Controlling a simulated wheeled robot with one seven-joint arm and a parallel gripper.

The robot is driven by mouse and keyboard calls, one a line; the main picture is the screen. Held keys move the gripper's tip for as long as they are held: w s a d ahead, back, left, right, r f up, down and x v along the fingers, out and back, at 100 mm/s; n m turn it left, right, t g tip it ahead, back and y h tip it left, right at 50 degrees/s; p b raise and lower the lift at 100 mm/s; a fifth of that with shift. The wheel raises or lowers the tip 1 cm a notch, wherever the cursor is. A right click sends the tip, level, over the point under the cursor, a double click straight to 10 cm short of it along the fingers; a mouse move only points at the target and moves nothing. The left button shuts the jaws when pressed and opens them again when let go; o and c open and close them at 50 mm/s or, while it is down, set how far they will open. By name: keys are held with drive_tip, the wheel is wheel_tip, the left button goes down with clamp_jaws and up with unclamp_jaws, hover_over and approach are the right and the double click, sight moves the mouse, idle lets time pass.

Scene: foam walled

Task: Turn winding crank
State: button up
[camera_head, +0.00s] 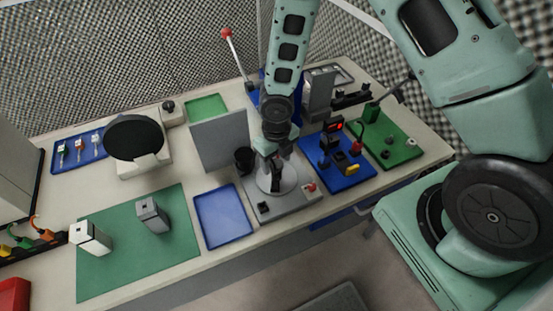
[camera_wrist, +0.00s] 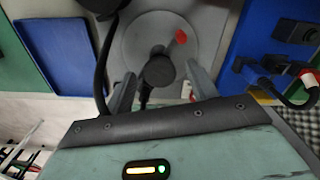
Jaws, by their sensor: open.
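The winding crank unit has a grey base (camera_head: 290,206) at the table's middle front, with a round pale disc (camera_wrist: 140,38) on top. In the wrist view a red mark (camera_wrist: 181,37) shows on the disc. A dark round knob (camera_wrist: 158,70), apparently the crank's handle, stands between my fingers. My gripper (camera_head: 270,172) points down over the disc. In the wrist view its fingers (camera_wrist: 163,88) are apart, one on each side of the knob. I cannot tell whether they touch it. In the head view my gripper hides most of the knob.
A blue tray (camera_head: 222,216) lies left of the base, and a black cup (camera_head: 244,160) and grey upright panel (camera_head: 218,143) stand behind. A blue board (camera_head: 340,178) with small devices is close on the right. A red button (camera_head: 311,187) sits on the base's right side.

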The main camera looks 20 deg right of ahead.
drive_tip(key=shift+f, duration=0.1)
drive_tip(key=c, duration=1)
drive_tip(key=shift+m, duration=0.6)
